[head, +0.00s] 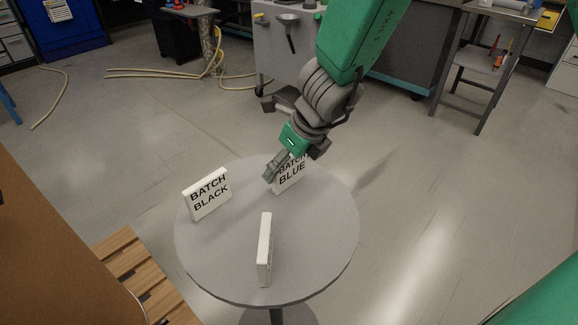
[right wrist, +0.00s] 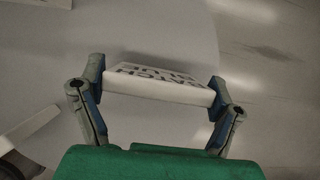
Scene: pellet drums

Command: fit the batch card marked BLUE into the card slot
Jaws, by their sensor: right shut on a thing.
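The white card marked BATCH BLUE (head: 289,180) stands at the back of the round grey table, its top partly hidden by my right gripper (head: 280,168). In the right wrist view the blue card (right wrist: 160,90) spans the space between the two fingers, and my right gripper (right wrist: 157,88) is shut on its two ends. Whether the card still touches the table I cannot tell. A card marked BATCH BLACK (head: 208,194) stands to its left. A third card (head: 264,250) stands nearly edge-on at the front, its marking unreadable. My left gripper and the card slot are not in view.
The round grey table (head: 318,260) has bare room to the right. A wooden pallet (head: 140,270) and a brown-orange surface (head: 50,240) lie at the left. A grey cabinet (head: 280,45) stands behind, and a hose (head: 165,74) lies on the floor.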

